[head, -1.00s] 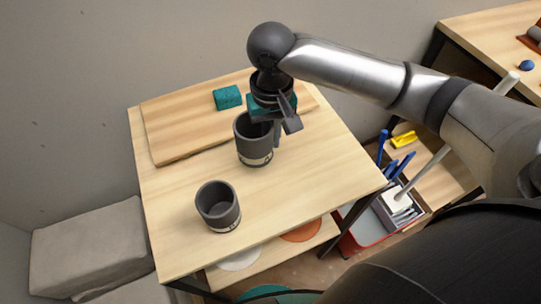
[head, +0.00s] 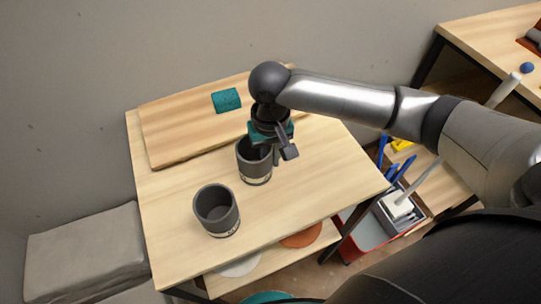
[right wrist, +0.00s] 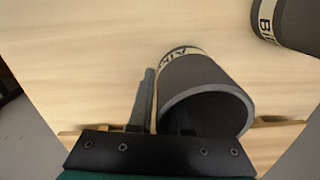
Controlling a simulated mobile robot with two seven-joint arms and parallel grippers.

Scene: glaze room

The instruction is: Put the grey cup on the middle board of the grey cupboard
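One dark grey cup (head: 256,170) with a pale lettered band is at the middle of the wooden table (head: 300,190), at my right gripper (head: 281,158). My right gripper points down at its rim. In the right wrist view, one finger is outside this cup (right wrist: 195,78) and the other is at its mouth, so the fingers straddle the wall, shut on it. I cannot tell whether its base touches the table. A second, similar dark grey cup (head: 217,212) stands upright nearer the front; it also shows in the right wrist view (right wrist: 300,22). My left gripper and the cupboard are not seen.
A wooden board (head: 185,130) lies along the table's back, with a teal block (head: 227,99) on it. Discs lie on a shelf below the front edge. A grey cushioned seat (head: 85,250) is at left, a bin (head: 370,240) at right. The table's front right is clear.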

